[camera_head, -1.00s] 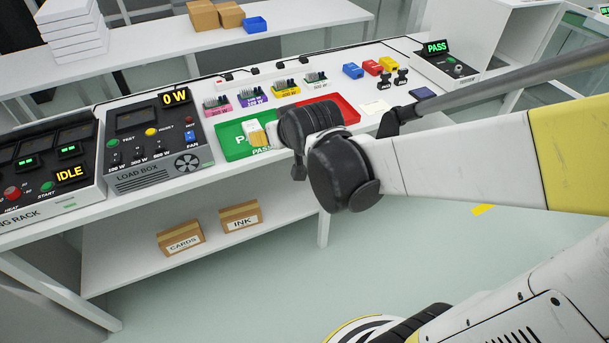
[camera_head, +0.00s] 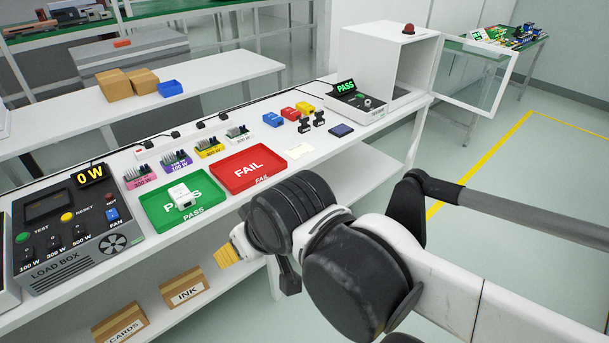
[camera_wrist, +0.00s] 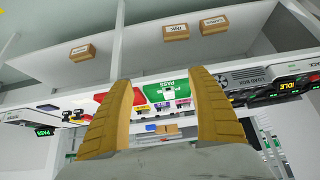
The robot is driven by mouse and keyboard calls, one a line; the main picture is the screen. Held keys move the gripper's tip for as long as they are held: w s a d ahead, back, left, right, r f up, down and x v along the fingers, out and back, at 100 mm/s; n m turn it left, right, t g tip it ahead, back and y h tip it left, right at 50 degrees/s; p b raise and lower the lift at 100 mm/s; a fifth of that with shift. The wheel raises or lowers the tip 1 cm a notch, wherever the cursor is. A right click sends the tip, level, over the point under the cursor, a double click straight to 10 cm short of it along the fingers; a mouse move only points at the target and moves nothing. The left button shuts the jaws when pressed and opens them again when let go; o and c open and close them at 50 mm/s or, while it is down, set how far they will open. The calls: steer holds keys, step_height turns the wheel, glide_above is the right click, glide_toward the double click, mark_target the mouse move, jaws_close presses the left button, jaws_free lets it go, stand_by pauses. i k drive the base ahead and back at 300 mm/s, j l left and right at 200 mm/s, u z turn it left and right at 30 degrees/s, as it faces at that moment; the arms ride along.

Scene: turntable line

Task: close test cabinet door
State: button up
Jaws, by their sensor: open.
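The test cabinet (camera_head: 381,57) is a white box at the far right end of the bench, with a red dome on top. Its clear framed door (camera_head: 474,75) stands swung open to the right, past the bench end. Beside the cabinet a small display reads PASS. My gripper (camera_head: 228,257) is in front of the bench, well to the left of the cabinet and apart from it. In the wrist view my gripper's two tan fingers (camera_wrist: 166,112) are spread apart with nothing between them. Neither the cabinet nor its door can be made out clearly in the wrist view.
A green PASS tray (camera_head: 155,220) holds a white item, beside a red FAIL tray (camera_head: 270,178). The load box (camera_head: 70,235) stands at the left. Small coloured parts line the bench. Open floor with a yellow line (camera_head: 480,160) lies right of the bench.

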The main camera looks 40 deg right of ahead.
mark_target(515, 55)
steer(key=l, duration=1.4)
steer(key=l+u, duration=0.15)
steer(key=l, duration=0.65)
steer(key=k+l+u, duration=0.1)
steer(key=l, duration=0.7)
steer(key=k+l+u, duration=0.15)
steer(key=l, duration=0.6)
steer(key=k+l+u, duration=0.1)
steer(key=l, duration=0.7)
steer(key=k+l+u, duration=0.15)
steer(key=l, duration=0.6)
steer(key=k+l+u, duration=0.1)
steer(key=k+l, duration=0.2)
steer(key=l, duration=0.4)
steer(key=k+l+u, duration=0.15)
steer(key=l, duration=0.6)
steer(key=k+l+u, duration=0.1)
steer(key=k+l, duration=0.25)
steer(key=l, duration=0.3)
steer(key=k+l+z, duration=0.15)
steer(key=l+z, duration=0.2)
steer(key=k+l, duration=0.05)
steer(key=l, duration=0.05)
